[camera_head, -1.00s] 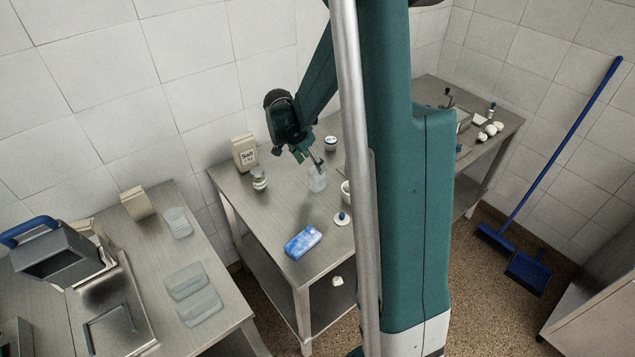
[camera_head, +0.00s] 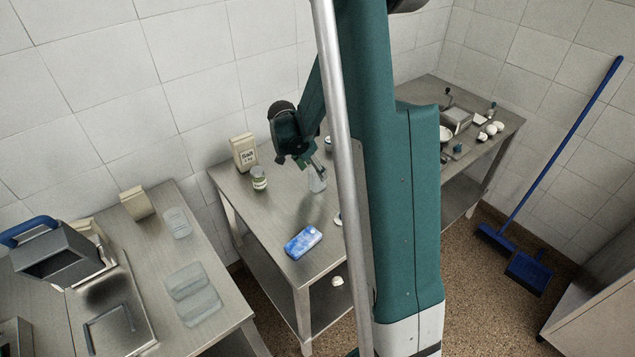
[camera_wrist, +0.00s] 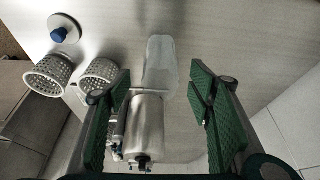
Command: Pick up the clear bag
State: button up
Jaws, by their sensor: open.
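A clear bag (camera_head: 317,184) lies on the middle steel table, just below my gripper (camera_head: 318,170) in the head view. In the wrist view the clear bag (camera_wrist: 160,62) is a pale, see-through shape on the steel top, ahead of and between my green-padded fingers. My gripper (camera_wrist: 160,85) is open, with a wide gap and nothing held. I cannot tell whether the fingers touch the bag. More clear bags, two side by side (camera_head: 192,292) and one apart (camera_head: 177,222), lie on the left table.
Two perforated baskets (camera_wrist: 48,76) (camera_wrist: 99,73) and a blue-knobbed disc (camera_wrist: 62,30) are beside the bag. A metal cylinder (camera_wrist: 146,125) shows between the fingers.

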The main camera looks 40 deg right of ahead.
jog(key=shift+d+f, duration=0.1)
jog(key=shift+f, duration=0.15)
jog(key=shift+x, duration=2.5)
jog(key=c, duration=0.8)
